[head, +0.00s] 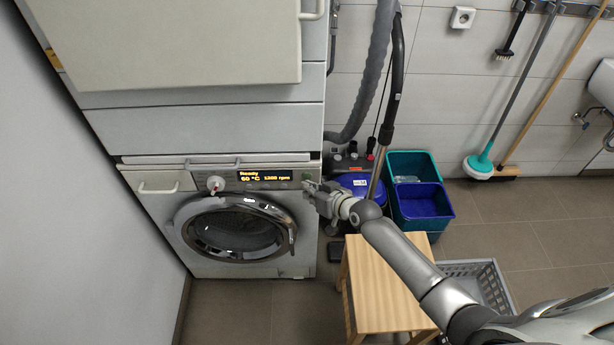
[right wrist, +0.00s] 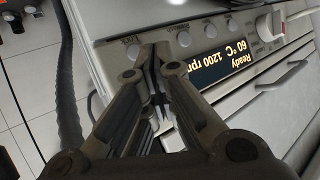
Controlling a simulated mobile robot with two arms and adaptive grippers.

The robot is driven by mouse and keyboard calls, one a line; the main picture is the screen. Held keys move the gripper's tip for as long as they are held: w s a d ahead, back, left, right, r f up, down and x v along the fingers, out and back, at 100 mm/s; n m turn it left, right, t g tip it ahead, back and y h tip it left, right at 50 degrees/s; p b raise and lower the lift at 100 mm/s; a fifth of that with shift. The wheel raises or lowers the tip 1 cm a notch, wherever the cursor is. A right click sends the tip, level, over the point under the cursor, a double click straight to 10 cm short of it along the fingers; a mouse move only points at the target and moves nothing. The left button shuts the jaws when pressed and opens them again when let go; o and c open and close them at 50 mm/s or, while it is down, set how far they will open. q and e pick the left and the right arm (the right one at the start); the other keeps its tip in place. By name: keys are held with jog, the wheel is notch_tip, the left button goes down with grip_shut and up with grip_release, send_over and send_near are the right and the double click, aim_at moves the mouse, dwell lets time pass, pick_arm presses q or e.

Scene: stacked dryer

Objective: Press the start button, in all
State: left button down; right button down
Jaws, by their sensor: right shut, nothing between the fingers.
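The washing machine (head: 150,205) stands under the upper unit (head: 205,120). Its lit display (head: 264,175) reads "Ready 60 °C 1200 rpm"; the display shows upside down in the right wrist view (right wrist: 222,65). A small round greenish button (head: 306,176) sits at the panel's right end. A round button (right wrist: 132,50) with a small label shows in the right wrist view, just left of my fingertips. My right gripper (head: 309,187) is shut and empty, its tips close to the panel's right end (right wrist: 154,46). I cannot tell whether they touch it. My left gripper is out of view.
A row of round buttons (right wrist: 209,29) runs along the panel to a white dial (head: 215,184). A wooden stool (head: 380,280) stands under my right arm. Teal and blue buckets (head: 418,200), a blue vacuum (head: 355,183) and a grey basket (head: 485,280) are to the right.

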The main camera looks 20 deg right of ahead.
jog(key=shift+w, duration=0.1)
jog(key=shift+w+d, duration=0.1)
jog(key=shift+w, duration=0.2)
jog(key=shift+w+d+b, duration=0.1)
jog(key=shift+w+b, duration=0.25)
jog(key=shift+b, duration=0.15)
dwell(0.8)
jog(key=shift+s+r, duration=0.1)
jog(key=shift+s+a+p, duration=0.2)
jog(key=shift+s+p, duration=0.45)
